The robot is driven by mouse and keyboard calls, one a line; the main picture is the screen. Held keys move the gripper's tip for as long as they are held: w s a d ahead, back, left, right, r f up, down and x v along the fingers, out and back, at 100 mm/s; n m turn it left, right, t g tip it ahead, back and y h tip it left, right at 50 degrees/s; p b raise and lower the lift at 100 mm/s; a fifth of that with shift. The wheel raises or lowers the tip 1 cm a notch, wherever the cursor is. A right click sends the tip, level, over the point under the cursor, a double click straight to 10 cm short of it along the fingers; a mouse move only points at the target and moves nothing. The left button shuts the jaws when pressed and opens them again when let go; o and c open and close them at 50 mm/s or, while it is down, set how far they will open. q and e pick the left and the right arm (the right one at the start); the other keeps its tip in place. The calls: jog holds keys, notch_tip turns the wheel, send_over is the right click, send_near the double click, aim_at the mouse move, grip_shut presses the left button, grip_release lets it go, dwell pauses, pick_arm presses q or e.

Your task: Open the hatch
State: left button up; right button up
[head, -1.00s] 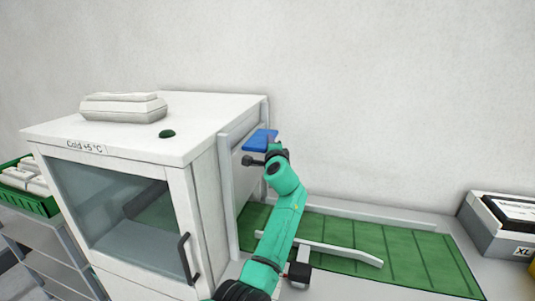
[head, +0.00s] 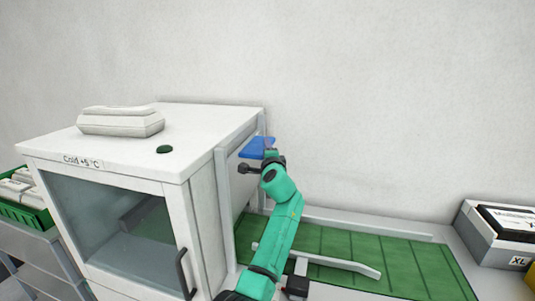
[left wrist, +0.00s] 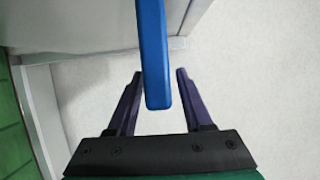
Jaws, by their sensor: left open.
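The hatch (head: 241,196) is a pale panel between grey upright rails on the right side of the white cold cabinet (head: 196,232). A flat blue handle (head: 257,146) sticks out near its top. My left gripper (head: 268,155) is at this handle, partly hidden by its own wrist. In the left wrist view the blue handle (left wrist: 157,40) reaches in between the two dark fingers of my left gripper (left wrist: 159,74). The fingers are apart, with a gap on each side of the handle. The lower part of the hatch is partly hidden by my arm. My right gripper is not seen.
A white closed carton (head: 121,122) and a dark green knob (head: 164,149) are on the cabinet top. A green conveyor (head: 375,262) with a pale guide bar (head: 330,262) lies right of the cabinet. A box marked XL (head: 497,239) stands far right. A green crate (head: 22,212) is at left.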

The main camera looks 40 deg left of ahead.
pick_arm(q)
jog(key=b+v, duration=0.4)
jog(key=v, duration=1)
jog(key=shift+s, duration=0.2)
jog(key=shift+d, duration=0.1)
